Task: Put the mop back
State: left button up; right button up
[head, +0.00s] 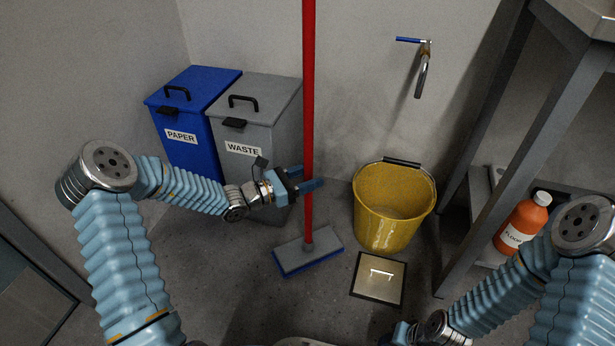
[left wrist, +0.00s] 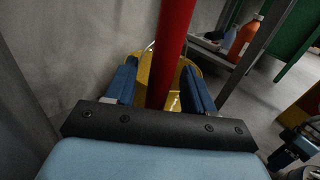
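The mop has a long red handle (head: 308,90) and a flat grey-and-blue head (head: 290,256). It stands nearly upright with its head on the floor. My left gripper (head: 308,180) is at the lower part of the handle. In the left wrist view the red handle (left wrist: 172,45) lies between the two blue fingers (left wrist: 160,88), with visible gaps beside it, so the gripper looks open around it. The handle's top is out of the head view. My right gripper (head: 405,333) shows only partly at the bottom edge; its fingers are unclear.
A yellow bucket (head: 394,215) stands right of the mop, below a wall tap (head: 423,65). A blue paper bin (head: 188,110) and grey waste bin (head: 262,125) stand behind my left gripper. A floor drain plate (head: 378,278), an orange bottle (head: 522,225) and a grey table frame (head: 490,150) are at right.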

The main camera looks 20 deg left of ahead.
pick_arm(q)
jog(key=shift+r, duration=0.1)
jog(key=shift+s+a, duration=0.2)
jog(key=p+v, duration=0.2)
jog(key=v, duration=0.9)
jog(key=s+d+f+m+g+y, duration=0.4)
jog(key=s+d+f+m+g, duration=0.1)
jog(key=s+f+m, duration=0.5)
jog(key=s+d+f+m+g+y, duration=0.5)
jog(key=s+d+f+m, duration=0.3)
jog(key=s+f+m, duration=0.2)
jog(key=shift+s+d+f+m+g+y, duration=0.2)
jog(key=shift+d+f+m+g+y, duration=0.3)
jog(key=shift+f+m, duration=1.2)
jog(key=shift+a+r+m, duration=0.15)
jog(key=shift+r+m, duration=0.35)
jog(key=shift+r, duration=0.15)
